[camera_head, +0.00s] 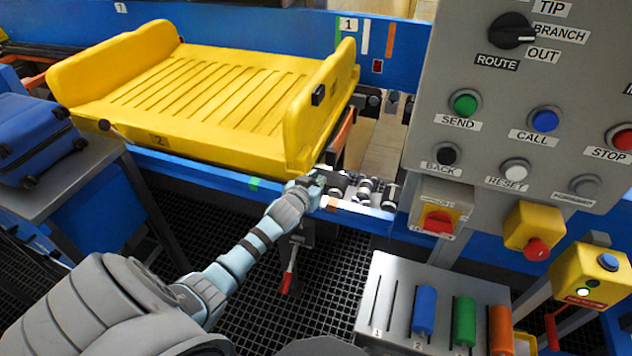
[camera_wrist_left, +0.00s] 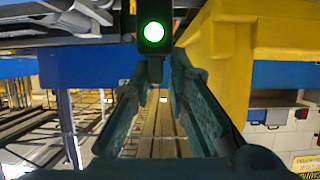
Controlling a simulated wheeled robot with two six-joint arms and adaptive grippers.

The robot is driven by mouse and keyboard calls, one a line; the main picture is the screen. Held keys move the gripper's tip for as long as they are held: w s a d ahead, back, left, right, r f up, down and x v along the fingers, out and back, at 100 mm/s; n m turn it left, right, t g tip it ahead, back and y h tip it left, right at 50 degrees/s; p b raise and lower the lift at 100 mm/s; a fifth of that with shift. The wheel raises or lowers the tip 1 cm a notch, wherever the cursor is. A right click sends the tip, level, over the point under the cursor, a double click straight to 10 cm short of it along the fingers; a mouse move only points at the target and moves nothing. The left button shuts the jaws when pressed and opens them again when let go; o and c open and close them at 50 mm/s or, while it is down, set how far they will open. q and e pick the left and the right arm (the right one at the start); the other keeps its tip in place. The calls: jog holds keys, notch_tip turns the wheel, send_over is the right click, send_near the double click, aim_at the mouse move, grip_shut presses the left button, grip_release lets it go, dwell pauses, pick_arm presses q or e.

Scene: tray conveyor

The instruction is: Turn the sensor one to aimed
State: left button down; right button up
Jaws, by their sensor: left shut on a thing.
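My left gripper (camera_head: 318,181) reaches to the near rail of the conveyor, just off the right front corner of the yellow tray (camera_head: 190,143). In the left wrist view its two teal fingers (camera_wrist_left: 158,78) are shut on a small black sensor (camera_wrist_left: 154,70). A lit green lamp (camera_wrist_left: 153,32) shows on the sensor's face. In the head view the gripper largely hides the sensor, and I cannot read its number or aim mark. My right gripper is not in view.
A grey control panel (camera_head: 425,130) with several buttons and a route knob (camera_head: 511,31) stands at right. Below it is a grey rack (camera_head: 385,290) with coloured cylinders. A blue suitcase (camera_head: 35,135) lies at left. A red-handled lever (camera_head: 288,270) hangs below the rail.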

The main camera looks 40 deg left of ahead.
pick_arm(q)
jog(key=shift+d, duration=0.15)
jog(key=c, duration=1.9)
grip_release()
jog(key=shift+o, duration=1.1)
jog(key=shift+d, duration=0.2)
jog(key=shift+s+r, duration=0.1)
jog(key=shift+s, duration=0.1)
jog(key=v, duration=1.1)
jog(key=shift+d, duration=0.25)
jog(key=shift+s+r, duration=0.1)
jog(key=shift+s, duration=0.05)
